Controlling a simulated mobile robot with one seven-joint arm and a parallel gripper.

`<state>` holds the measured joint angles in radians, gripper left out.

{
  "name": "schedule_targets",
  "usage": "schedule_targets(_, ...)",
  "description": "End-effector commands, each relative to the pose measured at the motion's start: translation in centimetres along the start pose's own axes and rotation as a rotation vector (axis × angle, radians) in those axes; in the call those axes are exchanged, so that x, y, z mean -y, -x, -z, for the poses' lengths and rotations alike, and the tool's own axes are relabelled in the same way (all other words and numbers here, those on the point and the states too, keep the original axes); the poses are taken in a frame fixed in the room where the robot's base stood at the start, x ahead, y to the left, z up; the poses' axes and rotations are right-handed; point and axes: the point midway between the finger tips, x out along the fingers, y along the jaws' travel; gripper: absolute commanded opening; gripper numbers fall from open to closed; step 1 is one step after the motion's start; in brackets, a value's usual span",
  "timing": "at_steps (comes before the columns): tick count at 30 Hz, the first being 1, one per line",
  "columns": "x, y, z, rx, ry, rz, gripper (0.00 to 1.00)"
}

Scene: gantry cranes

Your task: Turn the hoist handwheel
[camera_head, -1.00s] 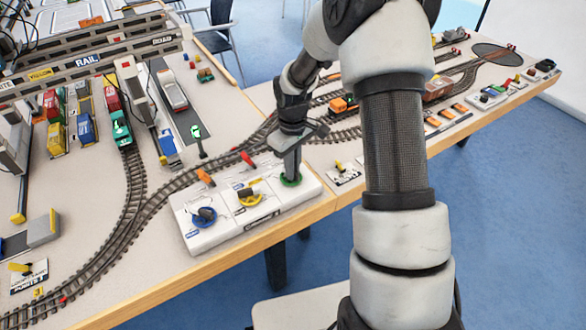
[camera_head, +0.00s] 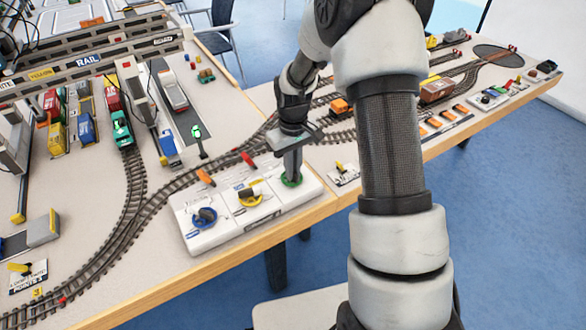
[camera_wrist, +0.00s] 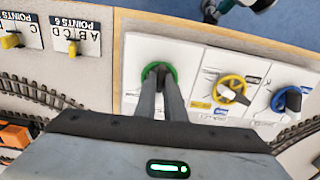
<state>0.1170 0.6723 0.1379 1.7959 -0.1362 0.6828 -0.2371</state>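A white control box (camera_head: 240,240) at the table's front edge bears three handwheels: blue (camera_head: 204,218), yellow (camera_head: 249,195) and green (camera_head: 291,181). I cannot read which label says hoist. My gripper (camera_head: 292,176) points down at the green handwheel, the rightmost in the head view. In the wrist view the green handwheel (camera_wrist: 172,72) shows as a ring around my fingertips (camera_wrist: 158,74). The fingers lie close together with the dark handle of the green wheel between them, and appear shut on it. They hide most of that wheel. The yellow (camera_wrist: 231,89) and blue (camera_wrist: 287,99) wheels are untouched.
Rail tracks (camera_head: 135,200) with a green engine (camera_head: 121,128) run behind and left of the box. A gantry crane (camera_head: 88,60) spans trains and a road. A points switch card (camera_head: 343,174) lies right of the box. My arm covers part of the table.

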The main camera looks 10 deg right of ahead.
Motion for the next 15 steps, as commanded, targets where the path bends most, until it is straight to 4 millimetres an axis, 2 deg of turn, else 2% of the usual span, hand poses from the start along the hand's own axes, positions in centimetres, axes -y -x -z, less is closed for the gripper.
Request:
schedule_targets(1, -0.03, 0.12, 0.1, -0.003, 0.0, -0.001, 0.16)
schedule_targets(3, -0.03, 0.11, 0.09, -0.002, 0.001, -0.001, 0.28)
schedule_targets(11, -0.01, 0.05, 0.04, -0.001, 0.001, 0.0, 0.28)
schedule_targets(15, -0.03, 0.74, 0.07, -0.002, 0.001, -0.001, 0.28)
